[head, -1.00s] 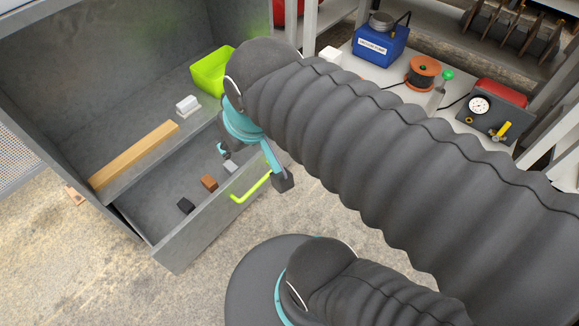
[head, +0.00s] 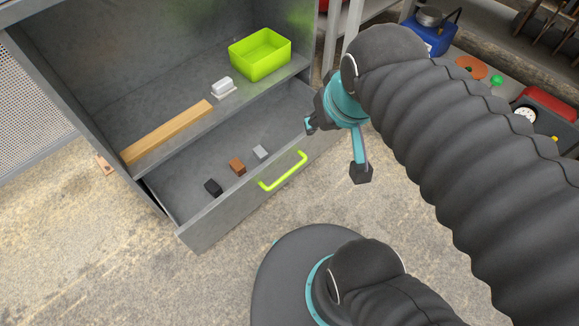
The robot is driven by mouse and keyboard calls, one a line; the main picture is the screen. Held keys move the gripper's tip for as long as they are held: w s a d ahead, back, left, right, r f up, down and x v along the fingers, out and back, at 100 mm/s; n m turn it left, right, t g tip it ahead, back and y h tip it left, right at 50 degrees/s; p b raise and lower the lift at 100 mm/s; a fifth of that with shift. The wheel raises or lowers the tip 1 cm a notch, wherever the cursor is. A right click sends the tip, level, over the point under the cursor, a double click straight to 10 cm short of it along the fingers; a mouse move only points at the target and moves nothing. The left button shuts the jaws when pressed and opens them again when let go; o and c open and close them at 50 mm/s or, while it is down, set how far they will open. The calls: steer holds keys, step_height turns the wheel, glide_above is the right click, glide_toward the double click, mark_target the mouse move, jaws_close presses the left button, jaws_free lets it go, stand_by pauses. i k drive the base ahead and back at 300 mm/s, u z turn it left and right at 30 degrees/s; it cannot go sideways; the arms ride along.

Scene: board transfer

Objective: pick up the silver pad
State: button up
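The silver pad (head: 261,152), a small light-grey block, lies on the floor of the open drawer (head: 213,229). It is the rightmost of three small blocks in a row, beside the brown block (head: 237,166) and the black block (head: 213,187). My gripper (head: 336,150) is to the right of the pad, near the drawer's right end and apart from the pad. Its two teal fingers with dark tips are spread wide, with nothing seen between them. My gripper's palm is partly hidden by my arm.
The drawer front carries a lime-green handle (head: 283,172). Equipment stands at the right behind my arm. Bare floor lies in front of the drawer.

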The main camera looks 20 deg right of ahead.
mark_target(222, 89)
steer(key=u, duration=0.5)
steer(key=k, duration=1.2)
steer(key=z, duration=0.15)
steer(key=i, duration=1.4)
steer(key=u, duration=0.8)
steer(key=i, duration=0.3)
steer(key=u, duration=0.25)
